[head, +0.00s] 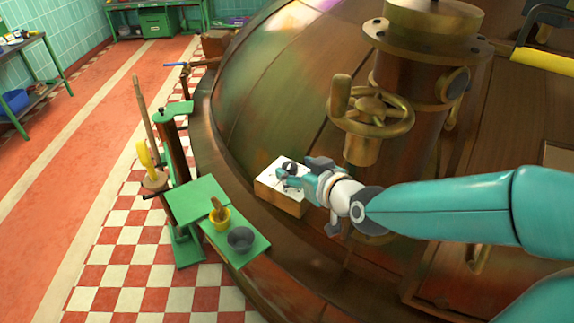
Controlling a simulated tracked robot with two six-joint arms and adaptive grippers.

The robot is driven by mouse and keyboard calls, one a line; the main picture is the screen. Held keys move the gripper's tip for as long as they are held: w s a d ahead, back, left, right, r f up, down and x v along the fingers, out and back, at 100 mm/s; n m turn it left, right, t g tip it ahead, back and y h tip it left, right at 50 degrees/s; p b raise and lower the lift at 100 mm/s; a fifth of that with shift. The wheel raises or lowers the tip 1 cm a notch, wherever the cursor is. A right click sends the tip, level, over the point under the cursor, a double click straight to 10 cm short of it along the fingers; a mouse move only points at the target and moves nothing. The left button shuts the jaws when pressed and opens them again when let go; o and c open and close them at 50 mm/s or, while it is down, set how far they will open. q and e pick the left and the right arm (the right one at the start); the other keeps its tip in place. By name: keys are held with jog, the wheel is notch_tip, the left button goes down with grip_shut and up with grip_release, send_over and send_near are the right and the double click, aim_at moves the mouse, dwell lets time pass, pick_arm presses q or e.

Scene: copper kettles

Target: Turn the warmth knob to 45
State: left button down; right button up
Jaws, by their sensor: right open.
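A small dark knob (289,168) sits on the white top plate of a wooden box (279,198) on the copper kettle's rim. I take it to be the warmth knob; its scale is too small to read. My right gripper (292,179) comes in from the right on a teal arm. Its fingers are open over the white plate, at the knob's near side. I cannot tell whether they touch the knob. The gripper hides part of the plate. My left gripper is not in view.
A brass handwheel (370,105) on a thick copper column stands just behind my right arm. A green stand (198,200) with a yellow cup (219,220) and a dark bowl (241,239) is left of the box. The tiled floor at left is mostly open.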

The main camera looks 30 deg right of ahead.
aim_at(289, 165)
jog(key=shift+x, duration=2.05)
jog(key=c, duration=1.1)
jog(key=shift+a+f, duration=0.1)
jog(key=shift+c, duration=0.3)
